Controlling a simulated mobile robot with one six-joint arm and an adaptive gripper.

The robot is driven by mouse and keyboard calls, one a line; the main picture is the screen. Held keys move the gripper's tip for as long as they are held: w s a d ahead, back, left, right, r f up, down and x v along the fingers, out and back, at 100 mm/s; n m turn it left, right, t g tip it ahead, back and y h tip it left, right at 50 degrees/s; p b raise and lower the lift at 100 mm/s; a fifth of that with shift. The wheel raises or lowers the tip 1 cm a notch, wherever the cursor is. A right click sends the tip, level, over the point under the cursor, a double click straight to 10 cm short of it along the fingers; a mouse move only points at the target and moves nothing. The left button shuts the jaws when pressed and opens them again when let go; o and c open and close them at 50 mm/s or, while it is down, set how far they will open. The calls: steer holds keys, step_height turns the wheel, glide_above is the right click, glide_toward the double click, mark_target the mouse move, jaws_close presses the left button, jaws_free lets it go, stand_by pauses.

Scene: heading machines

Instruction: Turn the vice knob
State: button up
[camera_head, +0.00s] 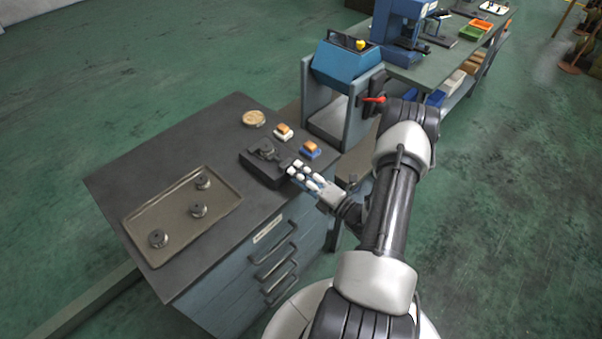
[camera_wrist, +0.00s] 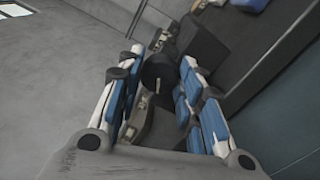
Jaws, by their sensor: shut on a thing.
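A small black vice (camera_head: 258,163) sits on the dark cabinet top near its right edge. It also shows in the wrist view (camera_wrist: 207,52), beyond the fingers. My gripper (camera_head: 294,168) reaches in from the right to the vice's right end. In the wrist view my gripper (camera_wrist: 163,62) has its blue-and-white fingers on both sides of the round black vice knob (camera_wrist: 157,72). The gripper is shut on the knob. In the head view the fingers hide the knob.
A tray (camera_head: 150,255) with several round metal parts lies left on the cabinet top (camera_head: 150,155). A blue machine (camera_head: 345,62) stands beyond.

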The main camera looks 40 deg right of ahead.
steer(key=shift+m, duration=1.7)
steer(key=o, duration=1.1)
steer(key=shift+c, duration=0.2)
steer(key=s, duration=1.2)
steer(key=shift+d+f, duration=0.45)
steer(key=shift+r, duration=0.1)
